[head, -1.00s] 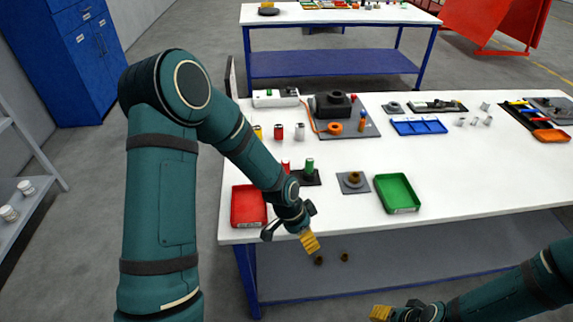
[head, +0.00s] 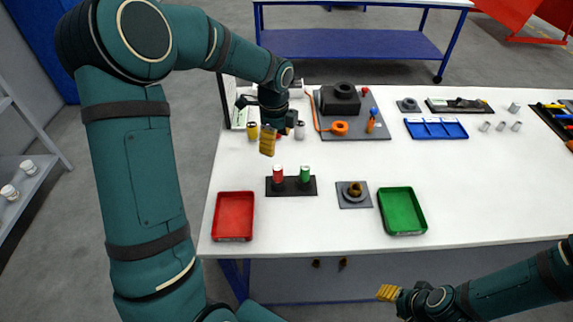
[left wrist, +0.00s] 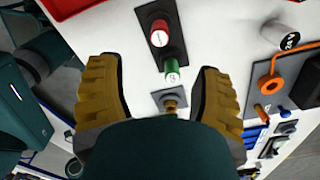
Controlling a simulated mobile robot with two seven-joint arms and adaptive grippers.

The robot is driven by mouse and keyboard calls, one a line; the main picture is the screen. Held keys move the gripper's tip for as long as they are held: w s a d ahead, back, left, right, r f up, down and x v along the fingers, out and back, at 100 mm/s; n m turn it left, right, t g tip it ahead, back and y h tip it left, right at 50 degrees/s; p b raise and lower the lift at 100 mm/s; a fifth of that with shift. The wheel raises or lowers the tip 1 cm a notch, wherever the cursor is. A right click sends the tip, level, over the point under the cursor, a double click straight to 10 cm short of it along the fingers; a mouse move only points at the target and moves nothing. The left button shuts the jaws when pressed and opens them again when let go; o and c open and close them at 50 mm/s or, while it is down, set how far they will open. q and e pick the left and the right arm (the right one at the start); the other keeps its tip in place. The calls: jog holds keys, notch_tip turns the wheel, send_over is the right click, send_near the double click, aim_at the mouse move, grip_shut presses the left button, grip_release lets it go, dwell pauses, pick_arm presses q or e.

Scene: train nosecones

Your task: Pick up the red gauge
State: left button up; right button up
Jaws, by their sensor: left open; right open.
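A red cylindrical gauge (head: 278,174) stands upright in a black holder (head: 291,187), beside a green cylinder (head: 305,174). The red gauge (left wrist: 159,35) and green cylinder (left wrist: 171,72) also show in the left wrist view, between and beyond the fingers. My left gripper (head: 279,137) is open and empty, above the table and behind the holder in the head view. It partly hides a red cylinder in the back row. My right gripper (head: 387,293) is at the lower right, in front of the table edge; it is open, and only one yellow finger shows clearly.
A red tray (head: 233,238) lies left of the holder. A grey plate with a brown fitting (head: 355,190) and a green tray (head: 402,232) lie to the right. The table's right front is clear.

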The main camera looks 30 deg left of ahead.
aim_at(277, 168)
pick_arm(q)
jog(key=f, duration=0.5)
jog(key=f+b, duration=0.1)
jog(key=f, duration=0.2)
jog(key=shift+s+f, duration=0.25)
jog(key=f, duration=0.5)
jog(key=shift+w+d+f+b, duration=0.1)
jog(key=shift+w+d+b, duration=0.05)
jog(key=shift+w+b, duration=0.15)
grip_shut()
pick_arm(e)
jog(key=shift+s+f, duration=0.45)
jog(key=shift+f, duration=0.35)
